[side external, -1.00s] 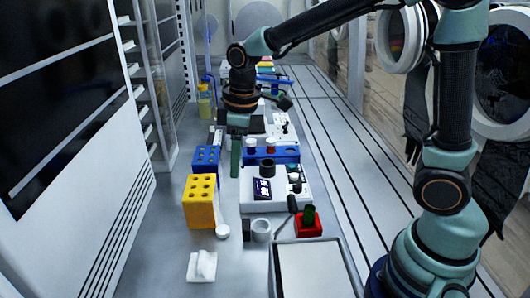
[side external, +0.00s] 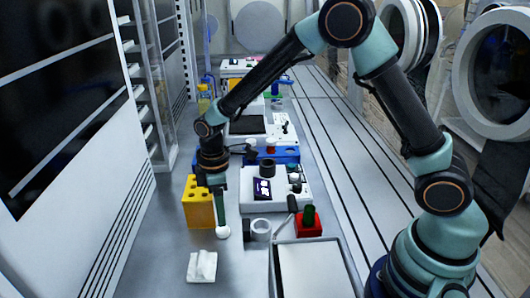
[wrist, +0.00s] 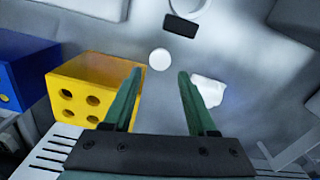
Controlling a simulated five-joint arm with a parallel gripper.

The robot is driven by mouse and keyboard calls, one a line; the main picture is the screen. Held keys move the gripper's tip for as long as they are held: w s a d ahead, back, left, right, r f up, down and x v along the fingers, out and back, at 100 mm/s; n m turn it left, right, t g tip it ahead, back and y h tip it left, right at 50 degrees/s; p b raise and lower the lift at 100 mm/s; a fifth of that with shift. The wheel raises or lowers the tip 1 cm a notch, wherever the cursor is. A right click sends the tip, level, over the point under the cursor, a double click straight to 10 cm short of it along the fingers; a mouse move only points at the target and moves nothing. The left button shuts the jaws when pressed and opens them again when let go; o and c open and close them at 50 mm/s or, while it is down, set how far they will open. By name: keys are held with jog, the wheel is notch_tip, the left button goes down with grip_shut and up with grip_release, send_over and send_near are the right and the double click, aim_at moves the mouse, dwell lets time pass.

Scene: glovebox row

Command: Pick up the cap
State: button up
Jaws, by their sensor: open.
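A small round white cap (side external: 222,233) lies on the grey bench in front of the yellow block. In the wrist view the cap (wrist: 160,59) shows as a white disc just beyond the fingertips, roughly centred between them. My gripper (side external: 220,222) points down just above the cap in the side view. In the wrist view my gripper (wrist: 160,74) has its two green fingers apart with nothing between them. I cannot tell how high the tips are above the bench.
A yellow block with holes (side external: 196,210) stands close to the left of my gripper. A crumpled white tissue (side external: 202,266) lies in front. A grey ring-shaped cup (side external: 261,229), a red holder (side external: 308,224) and a white device (side external: 280,198) are to the right.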

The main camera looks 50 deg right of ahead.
aim_at(223, 230)
notch_tip(223, 230, down, 6)
jog(key=shift+r, duration=0.1)
grip_shut()
